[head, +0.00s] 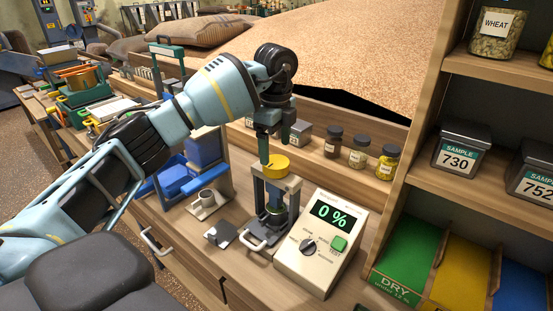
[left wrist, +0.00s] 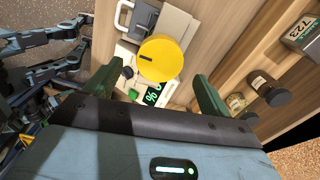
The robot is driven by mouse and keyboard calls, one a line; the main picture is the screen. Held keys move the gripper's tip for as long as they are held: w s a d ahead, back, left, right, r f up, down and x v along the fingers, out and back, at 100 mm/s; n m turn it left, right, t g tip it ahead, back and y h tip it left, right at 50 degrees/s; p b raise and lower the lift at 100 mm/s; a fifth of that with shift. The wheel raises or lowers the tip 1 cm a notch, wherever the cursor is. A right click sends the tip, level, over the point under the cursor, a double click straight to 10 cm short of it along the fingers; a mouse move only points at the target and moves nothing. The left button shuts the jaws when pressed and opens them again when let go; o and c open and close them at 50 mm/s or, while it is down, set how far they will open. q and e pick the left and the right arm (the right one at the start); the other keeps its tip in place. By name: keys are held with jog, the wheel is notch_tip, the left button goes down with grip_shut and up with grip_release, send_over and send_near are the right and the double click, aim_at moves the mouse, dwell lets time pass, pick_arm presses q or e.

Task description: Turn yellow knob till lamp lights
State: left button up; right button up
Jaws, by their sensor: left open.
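The yellow knob (head: 276,164) is a round cap on top of a small grey press-like stand (head: 292,185) on the wooden bench. In the left wrist view the knob (left wrist: 160,58) has a short dark mark on its top. My left gripper (head: 275,145) points down just above the knob. Its green fingers (left wrist: 155,92) are spread wide, with the knob seen between and beyond them; I see no grip on it. A cream meter (head: 315,245) beside the stand reads 0 % and has a dark dial and a green button. I cannot make out a lit lamp. My right gripper is not seen.
Small jars (head: 358,158) stand on a ledge behind the stand. A shelf with sample tins (head: 460,145) rises at right, above coloured bins (head: 408,262). A grain heap fills the back.

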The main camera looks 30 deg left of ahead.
aim_at(276, 161)
pick_arm(q)
jog(key=shift+f, duration=2.25)
jog(key=c, duration=1)
